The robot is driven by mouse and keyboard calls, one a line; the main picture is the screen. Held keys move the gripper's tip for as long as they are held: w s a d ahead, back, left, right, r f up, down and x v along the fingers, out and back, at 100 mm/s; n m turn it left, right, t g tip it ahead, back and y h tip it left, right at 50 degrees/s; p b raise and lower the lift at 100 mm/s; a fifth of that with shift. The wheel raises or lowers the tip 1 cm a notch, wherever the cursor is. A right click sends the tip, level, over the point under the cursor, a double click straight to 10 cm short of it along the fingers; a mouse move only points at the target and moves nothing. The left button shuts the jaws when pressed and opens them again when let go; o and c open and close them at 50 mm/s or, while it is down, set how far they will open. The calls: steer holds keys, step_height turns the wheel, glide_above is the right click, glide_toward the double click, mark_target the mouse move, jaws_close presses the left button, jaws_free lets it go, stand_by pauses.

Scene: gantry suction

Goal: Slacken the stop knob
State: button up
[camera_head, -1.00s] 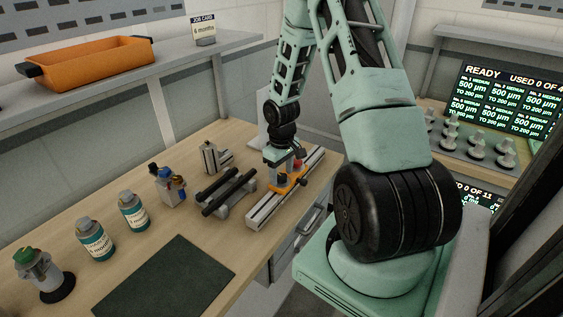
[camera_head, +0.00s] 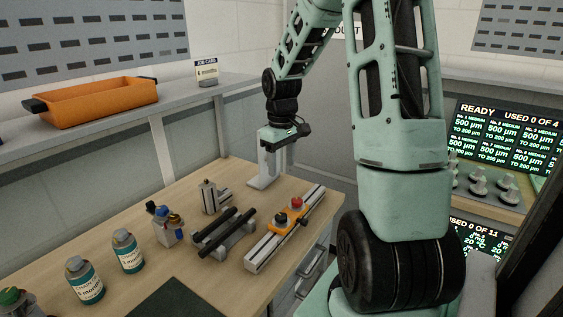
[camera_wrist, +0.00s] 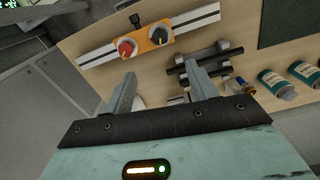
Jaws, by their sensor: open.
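An orange carriage (camera_head: 291,223) sits on a grey slotted rail (camera_head: 262,252) on the bench. It carries a red knob (camera_head: 297,203) and a black knob (camera_head: 281,217). In the wrist view the red knob (camera_wrist: 126,48) and the black knob (camera_wrist: 158,38) face the camera, and a small black knob (camera_wrist: 135,19) sticks out from the carriage's far side. I cannot tell from markings which is the stop knob. My gripper (camera_head: 270,163) is raised behind the rail, apart from the carriage. In the wrist view its fingers (camera_wrist: 160,75) are spread and empty.
Left of the rail stand a rack with black bars (camera_head: 227,234), a grey metal block (camera_head: 211,197), a bottle with a blue cap (camera_head: 166,226) and teal-labelled bottles (camera_head: 127,252). A dark mat (camera_head: 178,302) lies in front. An orange tray (camera_head: 95,102) is on the shelf.

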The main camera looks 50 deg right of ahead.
mark_target(281, 215)
steer(key=shift+r, duration=0.15)
step_height(281, 215, down, 18)
steer(key=m, duration=0.9)
steer(key=shift+r+b, duration=0.2)
steer(key=shift+b, duration=0.15)
steer(key=c, duration=1)
